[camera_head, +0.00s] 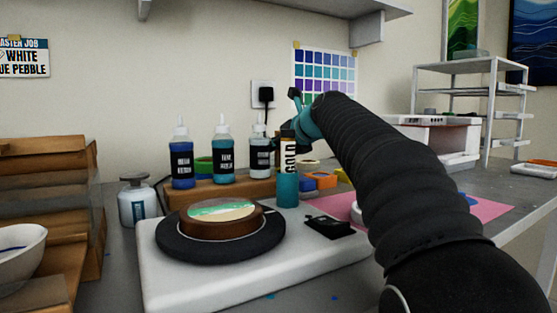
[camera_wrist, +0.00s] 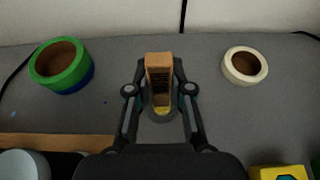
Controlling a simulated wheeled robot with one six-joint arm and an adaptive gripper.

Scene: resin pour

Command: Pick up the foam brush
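A tan block-like thing with a dark ribbed face, which looks like the foam brush (camera_wrist: 159,66), stands between the fingers of my gripper (camera_wrist: 159,88) in the wrist view. A bit of yellow and a grey round shape show at its lower end. The dark fingertips lie close along both its sides; whether they touch it I cannot tell. The brush cannot be made out there.
The GOLD bottle (camera_head: 288,180) stands in front of my gripper, near dropper bottles on a wooden stand (camera_head: 213,193). A turntable (camera_head: 220,247) holds a round piece. Green-blue tape (camera_wrist: 62,66) and cream tape (camera_wrist: 245,66) flank the brush, with bare counter between.

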